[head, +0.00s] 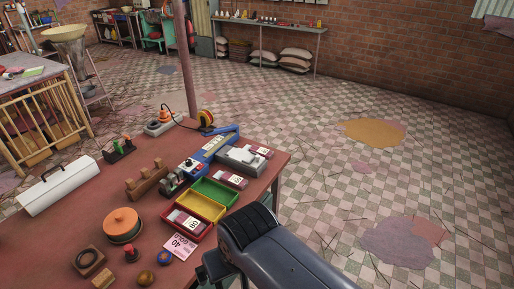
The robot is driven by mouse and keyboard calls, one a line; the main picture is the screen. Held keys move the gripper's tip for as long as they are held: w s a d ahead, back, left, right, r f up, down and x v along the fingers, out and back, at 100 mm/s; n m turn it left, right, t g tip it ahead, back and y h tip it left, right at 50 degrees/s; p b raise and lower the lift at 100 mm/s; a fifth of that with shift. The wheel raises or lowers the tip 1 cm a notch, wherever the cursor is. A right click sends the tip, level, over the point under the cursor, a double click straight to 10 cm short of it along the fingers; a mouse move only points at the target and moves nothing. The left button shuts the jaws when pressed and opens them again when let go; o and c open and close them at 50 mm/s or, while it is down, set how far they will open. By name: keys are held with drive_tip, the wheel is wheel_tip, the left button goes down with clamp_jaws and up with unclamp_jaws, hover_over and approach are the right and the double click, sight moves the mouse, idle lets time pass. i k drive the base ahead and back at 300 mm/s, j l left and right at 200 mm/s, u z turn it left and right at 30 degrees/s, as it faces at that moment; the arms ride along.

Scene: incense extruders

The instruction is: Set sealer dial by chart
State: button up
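A blue heat sealer (212,148) with a long bar lies on the red-brown table's far right part. Its near end carries a light panel with a dark knob, probably the dial (187,163); its setting is too small to read. A pink card (180,246) with "40" and smaller print lies flat near the table's front edge; I cannot tell whether it is the chart. My dark grey arm reaches in from the bottom right, in front of the table's near right edge.
Red, yellow and green trays (208,207) stand near the sealer. A grey device (243,159), a tape dispenser (173,181), wooden block (147,181), orange-lidded pot (123,223) and white toolbox (59,186) share the table (80,232). Tiled floor to the right is open.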

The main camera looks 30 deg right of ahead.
sight(188, 163)
drive_tip(key=z, duration=0.5)
drive_tip(key=i+l+u, duration=0.25)
drive_tip(key=i+u, duration=0.2)
drive_tip(key=i+l+u, duration=0.35)
drive_tip(key=u, duration=0.15)
